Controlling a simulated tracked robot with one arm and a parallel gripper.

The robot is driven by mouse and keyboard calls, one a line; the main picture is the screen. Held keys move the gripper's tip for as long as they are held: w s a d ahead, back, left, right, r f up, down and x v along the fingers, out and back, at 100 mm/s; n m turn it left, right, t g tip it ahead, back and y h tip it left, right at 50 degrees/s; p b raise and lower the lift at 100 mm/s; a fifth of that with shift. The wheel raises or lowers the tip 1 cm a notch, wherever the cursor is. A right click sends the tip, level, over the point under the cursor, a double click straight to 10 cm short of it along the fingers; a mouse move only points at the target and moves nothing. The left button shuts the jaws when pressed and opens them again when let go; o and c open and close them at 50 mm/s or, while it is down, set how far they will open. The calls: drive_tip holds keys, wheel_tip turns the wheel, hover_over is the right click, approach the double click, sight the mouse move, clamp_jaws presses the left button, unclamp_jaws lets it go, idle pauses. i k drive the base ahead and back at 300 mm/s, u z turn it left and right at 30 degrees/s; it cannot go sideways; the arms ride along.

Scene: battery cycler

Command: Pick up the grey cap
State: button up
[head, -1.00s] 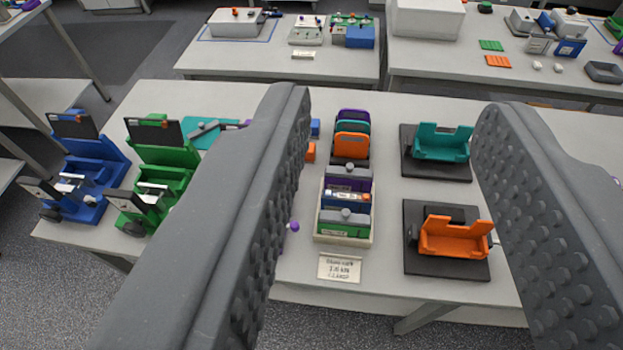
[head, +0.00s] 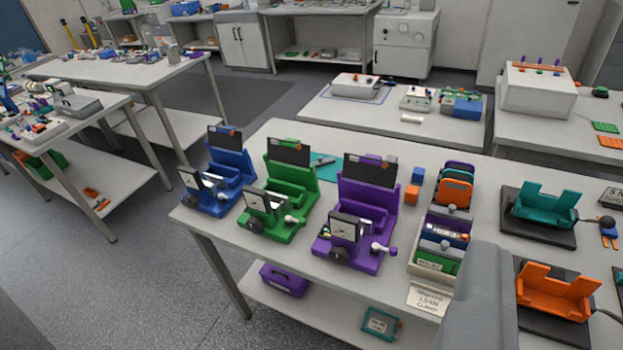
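Grey lids with small knobs top pieces in the cell rack (head: 414,263): one grey lid (head: 453,211) lies mid-rack and another grey lid (head: 443,246) at the front. I cannot tell whether either is the grey cap. One dark grey finger of my gripper (head: 485,295) shows at the bottom right, in front of the table and right of the rack. The other finger is out of frame, so the opening does not show. Nothing is visibly held.
Blue (head: 230,173), green (head: 285,200) and purple (head: 362,220) devices stand left of the rack on the table. Teal (head: 541,207) and orange (head: 555,291) cradles stand to its right.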

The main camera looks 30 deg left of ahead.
sight(321, 162)
drive_tip(key=k, duration=0.7)
drive_tip(key=u, duration=0.65)
drive_tip(key=i, duration=1.15)
drive_tip(key=u, duration=0.35)
drive_tip(key=i, duration=1.6)
drive_tip(key=z, duration=0.6)
